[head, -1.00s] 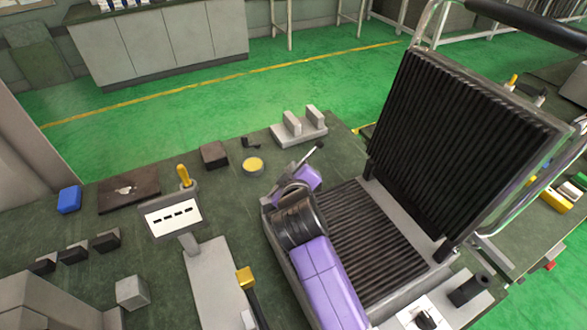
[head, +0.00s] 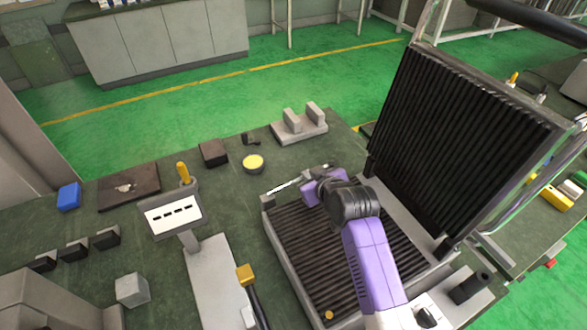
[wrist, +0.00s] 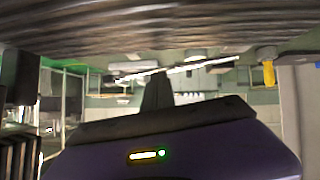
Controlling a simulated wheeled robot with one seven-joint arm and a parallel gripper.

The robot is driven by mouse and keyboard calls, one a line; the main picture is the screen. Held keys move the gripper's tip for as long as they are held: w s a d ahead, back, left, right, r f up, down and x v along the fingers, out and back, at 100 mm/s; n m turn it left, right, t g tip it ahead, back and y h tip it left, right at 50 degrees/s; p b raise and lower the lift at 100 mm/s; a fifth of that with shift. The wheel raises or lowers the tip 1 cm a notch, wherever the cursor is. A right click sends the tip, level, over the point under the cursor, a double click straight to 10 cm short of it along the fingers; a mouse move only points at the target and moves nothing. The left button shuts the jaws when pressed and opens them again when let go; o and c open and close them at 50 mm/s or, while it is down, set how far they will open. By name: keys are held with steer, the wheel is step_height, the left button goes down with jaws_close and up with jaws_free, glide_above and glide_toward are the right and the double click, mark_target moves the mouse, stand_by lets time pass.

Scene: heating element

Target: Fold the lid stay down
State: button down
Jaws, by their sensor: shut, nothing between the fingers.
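The grill stands with its ridged lid (head: 455,140) raised, leaning back at the right. Its ridged lower plate (head: 300,240) faces up. A thin pale-and-dark rod, seemingly the lid stay (head: 283,187), lies low along the plate's far edge. In the wrist view the rod (wrist: 200,65) runs nearly level, just past my fingertips. My gripper (head: 306,176) is over the plate's far edge, by the rod's right end. Its fingers (wrist: 157,80) are shut and empty. Whether they touch the rod, and where its pivot is, I cannot tell.
A sign on a stand (head: 173,214) and a yellow-topped lever (head: 245,276) stand left of the grill. A round yellow-topped piece (head: 253,162) and a grey block fixture (head: 299,124) lie beyond it. The bench at far left holds small blocks.

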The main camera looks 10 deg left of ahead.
steer(key=shift+w+d+f, duration=0.1)
steer(key=shift+d+f, duration=0.05)
steer(key=shift+f, duration=0.25)
stand_by(0.3)
